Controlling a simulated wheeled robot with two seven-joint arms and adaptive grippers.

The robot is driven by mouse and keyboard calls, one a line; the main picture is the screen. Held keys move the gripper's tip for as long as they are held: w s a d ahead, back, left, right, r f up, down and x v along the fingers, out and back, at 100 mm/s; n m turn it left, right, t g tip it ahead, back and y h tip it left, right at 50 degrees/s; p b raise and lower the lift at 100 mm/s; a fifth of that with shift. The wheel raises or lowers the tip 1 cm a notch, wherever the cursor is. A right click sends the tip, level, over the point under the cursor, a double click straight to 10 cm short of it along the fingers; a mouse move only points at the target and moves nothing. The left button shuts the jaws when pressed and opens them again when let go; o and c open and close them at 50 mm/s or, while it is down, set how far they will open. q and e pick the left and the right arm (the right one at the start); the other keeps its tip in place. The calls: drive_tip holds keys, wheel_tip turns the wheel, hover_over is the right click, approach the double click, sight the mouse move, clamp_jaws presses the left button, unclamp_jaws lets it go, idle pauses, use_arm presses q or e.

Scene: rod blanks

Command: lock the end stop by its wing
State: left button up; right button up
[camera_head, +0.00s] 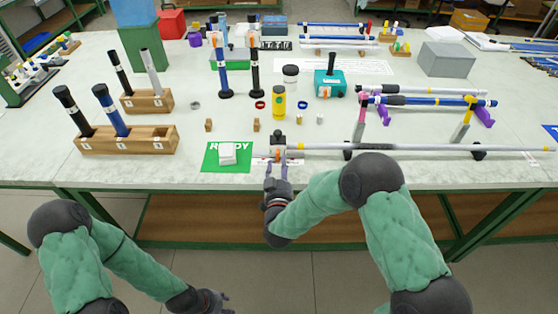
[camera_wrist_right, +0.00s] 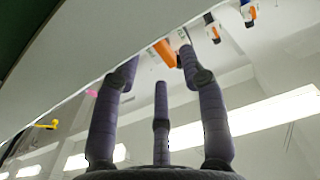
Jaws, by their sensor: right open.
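The end stop (camera_head: 278,152), grey with an orange wing (camera_head: 280,151), sits at the left end of a long silver rod (camera_head: 400,147) near the table's front edge. An orange part (camera_wrist_right: 165,52), which looks like the wing, shows beyond the fingers in the right wrist view. My right gripper (camera_head: 277,174) is open and empty, just in front of the end stop at the table edge, with its purple fingers pointing at it. It also shows in the right wrist view (camera_wrist_right: 158,72). I cannot tell whether the fingertips touch anything. My left gripper (camera_head: 222,300) hangs low in front of the table, away from everything.
A green mat (camera_head: 211,162) with a white block (camera_head: 228,152) lies left of the end stop. Wooden racks (camera_head: 160,139) with upright rods stand further left. A yellow bottle (camera_head: 278,102) and a teal box (camera_head: 330,84) stand behind. Supports (camera_head: 462,132) carry rods at right.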

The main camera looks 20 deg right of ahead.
drive_tip(key=v, duration=0.8)
drive_tip(key=shift+s, duration=0.25)
drive_tip(key=shift+a, duration=0.1)
drive_tip(key=s+a+f+n+g+y+p, duration=0.1)
drive_tip(key=s+f+g+y+p, duration=0.2)
drive_tip(key=f, duration=0.5)
drive_tip(key=s+a+f+g+y+p, duration=0.1)
drive_tip(key=f+g+y, duration=0.1)
drive_tip(key=f+g, duration=0.45)
drive_tip(key=s+a+f+g+y+p, duration=0.1)
drive_tip(key=s+f+g+y, duration=0.1)
drive_tip(key=s, duration=0.6)
drive_tip(key=s+a+f+g+y+p, duration=0.1)
drive_tip(key=s+f+g+y, duration=0.1)
drive_tip(key=s+f+g, duration=0.3)
drive_tip(key=s+f, duration=0.2)
drive_tip(key=s, duration=0.1)
drive_tip(key=shift+a, duration=0.4)
